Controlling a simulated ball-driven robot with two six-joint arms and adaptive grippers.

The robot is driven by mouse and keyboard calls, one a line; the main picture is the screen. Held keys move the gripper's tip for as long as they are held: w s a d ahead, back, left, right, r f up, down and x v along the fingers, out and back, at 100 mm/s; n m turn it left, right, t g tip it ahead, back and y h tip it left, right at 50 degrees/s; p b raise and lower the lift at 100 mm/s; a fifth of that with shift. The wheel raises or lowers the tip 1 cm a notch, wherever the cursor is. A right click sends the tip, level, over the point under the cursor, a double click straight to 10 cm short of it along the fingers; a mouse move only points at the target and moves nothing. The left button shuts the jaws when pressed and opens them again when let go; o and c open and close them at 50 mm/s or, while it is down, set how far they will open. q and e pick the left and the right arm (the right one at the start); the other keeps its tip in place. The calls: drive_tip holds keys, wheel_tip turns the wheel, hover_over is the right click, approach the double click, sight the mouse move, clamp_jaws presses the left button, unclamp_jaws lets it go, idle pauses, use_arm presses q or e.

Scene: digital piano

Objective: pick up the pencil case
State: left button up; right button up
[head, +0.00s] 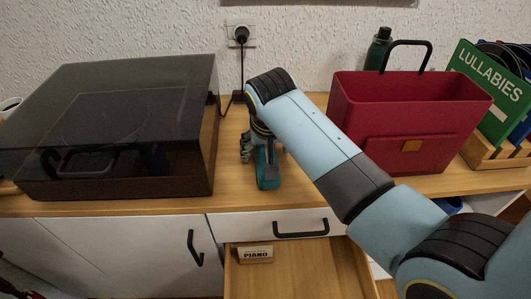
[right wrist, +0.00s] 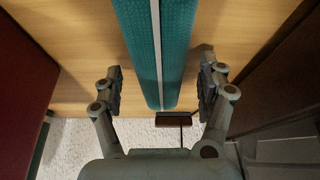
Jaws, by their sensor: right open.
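The pencil case is a long teal case (head: 268,172) on the wooden top, lying between the record player and the red bag. My right arm reaches over it, and my right gripper (head: 252,150) hangs at its far end, partly hidden by the arm. In the right wrist view the case (right wrist: 155,45) shows a pale zip line along its length. My right gripper (right wrist: 161,86) is open, with one finger on each side of the case and gaps showing between. My left gripper is in neither view.
A dark-lidded record player (head: 110,120) stands close on the left. A red bag (head: 410,110) stands on the right, with a green bottle (head: 378,48) behind it and a LULLABIES record rack (head: 490,92) beyond. Below, an open drawer (head: 300,270) holds a PIANO box (head: 255,253).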

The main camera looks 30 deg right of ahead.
drive_tip(key=shift+x, duration=0.75)
drive_tip(key=c, duration=1.3)
drive_tip(key=shift+r, duration=0.1)
drive_tip(key=shift+r, duration=0.1)
